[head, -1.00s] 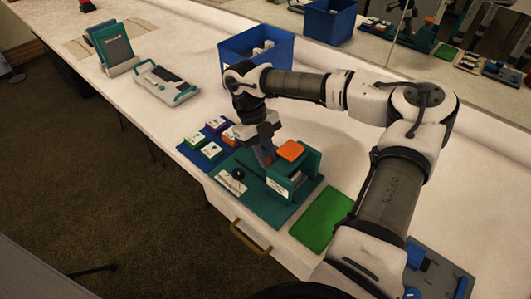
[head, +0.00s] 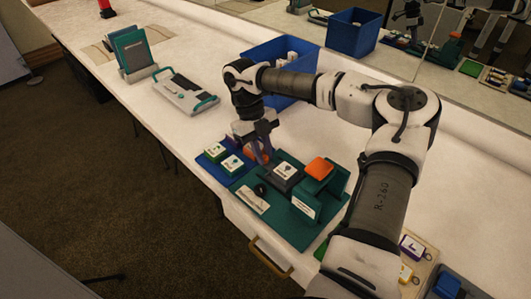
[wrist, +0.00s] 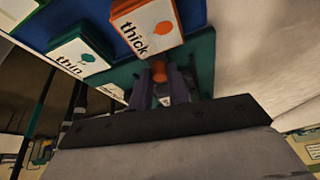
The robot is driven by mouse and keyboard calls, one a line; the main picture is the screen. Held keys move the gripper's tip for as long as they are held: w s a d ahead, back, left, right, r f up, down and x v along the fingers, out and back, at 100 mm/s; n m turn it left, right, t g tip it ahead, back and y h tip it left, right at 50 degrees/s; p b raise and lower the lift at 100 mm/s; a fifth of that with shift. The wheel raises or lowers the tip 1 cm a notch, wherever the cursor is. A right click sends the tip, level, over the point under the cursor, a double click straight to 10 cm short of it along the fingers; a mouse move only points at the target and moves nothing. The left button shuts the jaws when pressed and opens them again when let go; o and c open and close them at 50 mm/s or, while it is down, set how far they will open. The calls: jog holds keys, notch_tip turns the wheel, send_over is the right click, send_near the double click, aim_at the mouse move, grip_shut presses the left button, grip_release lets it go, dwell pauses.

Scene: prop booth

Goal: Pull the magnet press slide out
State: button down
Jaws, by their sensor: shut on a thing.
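The teal magnet press (head: 322,190) with an orange top (head: 319,168) stands on a dark green base (head: 292,226). Its slide (head: 284,172), dark grey with a white-topped piece on it, sticks out of the press on the gripper's side. My gripper (head: 262,158) points down at the slide's outer end. In the wrist view my gripper (wrist: 160,78) is shut on a small orange knob (wrist: 159,70), apparently the slide's handle. The slide's body is hidden in the wrist view.
Beside the gripper, a blue tray (head: 210,167) holds labelled blocks, including an orange "thick" one (wrist: 146,27) and a "thin" one (wrist: 77,50). A black knob (head: 260,189) is on the press base. A blue bin (head: 270,53) stands behind the arm.

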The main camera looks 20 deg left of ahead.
jog(key=shift+w+a+r, duration=0.1)
jog(key=shift+a, duration=0.1)
jog(key=c, duration=1.3)
grip_release()
jog(key=shift+a, duration=0.1)
jog(key=b+v, duration=0.1)
jog(key=v, duration=1.2)
jog(key=shift+r+b, duration=0.3)
jog(key=shift+r, duration=0.05)
